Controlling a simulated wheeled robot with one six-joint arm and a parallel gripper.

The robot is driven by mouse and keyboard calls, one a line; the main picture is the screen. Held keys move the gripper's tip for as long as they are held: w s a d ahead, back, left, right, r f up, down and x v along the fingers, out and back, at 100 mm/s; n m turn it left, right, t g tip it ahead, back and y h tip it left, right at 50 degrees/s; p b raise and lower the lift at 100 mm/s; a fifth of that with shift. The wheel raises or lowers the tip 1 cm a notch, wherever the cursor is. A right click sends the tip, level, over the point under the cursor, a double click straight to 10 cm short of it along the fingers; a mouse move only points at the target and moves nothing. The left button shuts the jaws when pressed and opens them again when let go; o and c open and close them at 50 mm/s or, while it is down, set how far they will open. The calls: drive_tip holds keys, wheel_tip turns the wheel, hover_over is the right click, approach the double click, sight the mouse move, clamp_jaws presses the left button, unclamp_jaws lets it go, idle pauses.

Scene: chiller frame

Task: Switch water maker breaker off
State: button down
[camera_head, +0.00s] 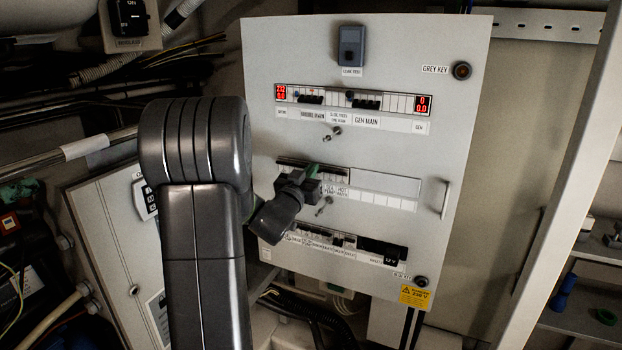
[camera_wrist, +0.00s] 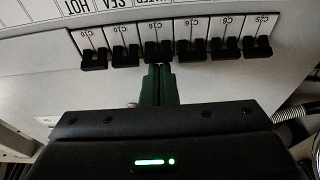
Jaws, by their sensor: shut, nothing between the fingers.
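The middle breaker row on the white panel (camera_head: 380,184) is partly covered by my gripper (camera_head: 312,170) in the head view. In the wrist view, several breakers with black toggles (camera_wrist: 213,47) stand in a row above my gripper (camera_wrist: 160,72). The green fingers are shut together and empty. Upside-down labels (camera_wrist: 100,6) run beyond the toggles; "HOT" and "SEA" can be read. I cannot tell which toggle is the water maker breaker.
An upper breaker row (camera_head: 355,101) has red displays at its ends, and a lower row (camera_head: 330,240) sits beneath. Keys (camera_head: 332,133) stick out from the panel above and below the middle row. A handle (camera_head: 446,199) stands at the right. Cables and pipes lie at the left.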

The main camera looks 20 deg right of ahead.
drive_tip(key=shift+s+a+f+t+h+b, duration=0.1)
drive_tip(key=shift+f+t+h+b, duration=1.1)
drive_tip(key=shift+b, duration=4)
drive_tip(key=shift+r, duration=0.4)
drive_tip(key=shift+f, duration=0.1)
